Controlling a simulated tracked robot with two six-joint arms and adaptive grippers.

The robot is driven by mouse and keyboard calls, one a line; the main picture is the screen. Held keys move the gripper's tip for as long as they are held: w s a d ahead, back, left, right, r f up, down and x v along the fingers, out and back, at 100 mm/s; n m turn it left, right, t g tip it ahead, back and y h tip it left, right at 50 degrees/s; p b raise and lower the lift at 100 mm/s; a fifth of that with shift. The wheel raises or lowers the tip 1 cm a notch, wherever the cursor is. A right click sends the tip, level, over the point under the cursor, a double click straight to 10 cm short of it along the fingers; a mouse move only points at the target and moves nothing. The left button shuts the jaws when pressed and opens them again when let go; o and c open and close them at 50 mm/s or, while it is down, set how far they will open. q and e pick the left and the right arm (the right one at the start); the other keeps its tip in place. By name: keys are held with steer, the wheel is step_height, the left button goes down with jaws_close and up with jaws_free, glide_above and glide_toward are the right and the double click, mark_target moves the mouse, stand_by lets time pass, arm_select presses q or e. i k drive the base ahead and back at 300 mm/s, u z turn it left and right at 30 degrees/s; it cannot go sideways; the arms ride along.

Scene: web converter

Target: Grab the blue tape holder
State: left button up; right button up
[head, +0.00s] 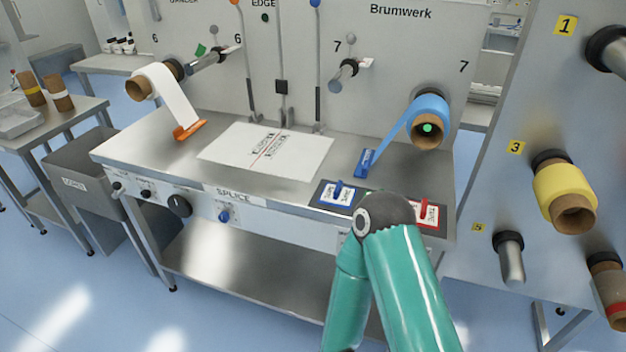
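The blue tape holder (366,162) lies on the right part of the steel splice table (213,166). A strip of blue tape runs down to it from the blue tape roll (428,108) on the machine panel, which has a brown core with a green dot. One of my teal arms (403,280) rises from the bottom edge, bending at a dark joint in front of the table's front right. No gripper shows in the head view, and nothing visible touches the holder.
An orange holder (188,130) with white tape lies at the table's left. A white printed sheet (265,151) covers the middle. A control pad (337,194) with blue and red switches sits at the front right. A rack with a yellow roll (563,188) stands at right.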

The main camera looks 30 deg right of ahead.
mark_target(339, 196)
steer(key=z, duration=0.15)
steer(key=i, duration=0.7)
steer(key=z, duration=0.55)
